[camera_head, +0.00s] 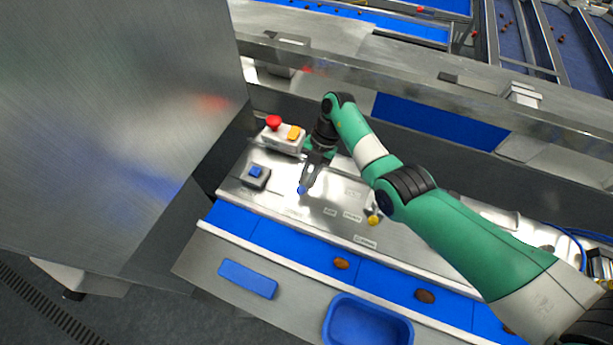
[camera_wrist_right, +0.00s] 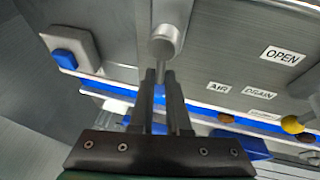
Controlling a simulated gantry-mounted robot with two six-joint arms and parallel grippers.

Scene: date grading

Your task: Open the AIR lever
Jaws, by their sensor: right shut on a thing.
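The AIR lever shows in the head view as a small blue knob (camera_head: 302,190) at the tips of my right gripper (camera_head: 308,178). In the right wrist view a grey rounded lever part (camera_wrist_right: 165,42) stands just beyond the fingertips of my right gripper (camera_wrist_right: 163,78), which is shut on the lever. The fingers cover much of it, so its exact angle is hard to tell. The AIR label (camera_wrist_right: 218,87) lies to the right of the fingers, and the OPEN label (camera_wrist_right: 282,55) is further right. My left gripper is not in view.
A yellow knob (camera_head: 374,220) stands right of the lever. A blue button box (camera_head: 256,177) and a red-and-yellow button box (camera_head: 284,136) stand to the left and behind. A blue belt (camera_head: 290,242) with brown dates and a blue tray (camera_head: 366,305) lie in front.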

